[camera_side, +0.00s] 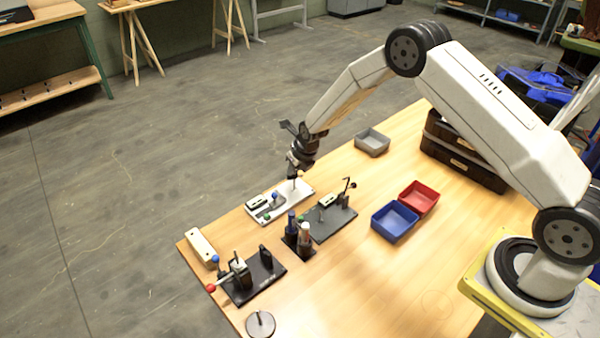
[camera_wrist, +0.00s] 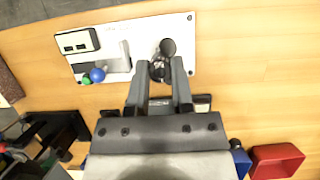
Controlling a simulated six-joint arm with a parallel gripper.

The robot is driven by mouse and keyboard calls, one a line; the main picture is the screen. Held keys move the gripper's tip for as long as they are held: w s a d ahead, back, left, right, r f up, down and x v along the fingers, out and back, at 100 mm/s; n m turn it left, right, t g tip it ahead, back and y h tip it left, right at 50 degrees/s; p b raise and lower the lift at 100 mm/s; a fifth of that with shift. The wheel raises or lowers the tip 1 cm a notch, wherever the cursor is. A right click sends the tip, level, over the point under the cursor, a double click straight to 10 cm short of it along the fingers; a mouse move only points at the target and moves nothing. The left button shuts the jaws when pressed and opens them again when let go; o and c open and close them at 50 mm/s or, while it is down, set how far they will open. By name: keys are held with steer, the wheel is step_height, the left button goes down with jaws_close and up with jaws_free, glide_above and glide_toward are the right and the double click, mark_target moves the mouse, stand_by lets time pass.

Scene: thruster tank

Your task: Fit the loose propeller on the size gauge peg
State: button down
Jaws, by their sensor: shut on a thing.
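My gripper (camera_side: 297,166) is over the right end of a white plate (camera_side: 285,205), pointing down. In the wrist view its two fingers (camera_wrist: 157,85) are closed in on a small dark grey piece with rounded lobes (camera_wrist: 167,47), which looks like the propeller. The fingers hide part of it, and I cannot tell whether it touches the plate.
Dark fixture boards (camera_side: 328,220) and (camera_side: 262,280) and a holder with bottles (camera_side: 300,240) stand nearby. Blue (camera_side: 394,220) and red (camera_side: 419,197) bins lie right. The right front table is clear.

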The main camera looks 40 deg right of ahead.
steer(key=shift+f, duration=2.55)
stand_by(1.7)
steer(key=shift+c, duration=2.1)
jaws_free()
steer(key=shift+r, duration=0.15)
steer(key=v, duration=0.7)
steer(key=shift+r, duration=0.3)
steer(key=shift+s, duration=0.15)
steer(key=shift+r, duration=2)
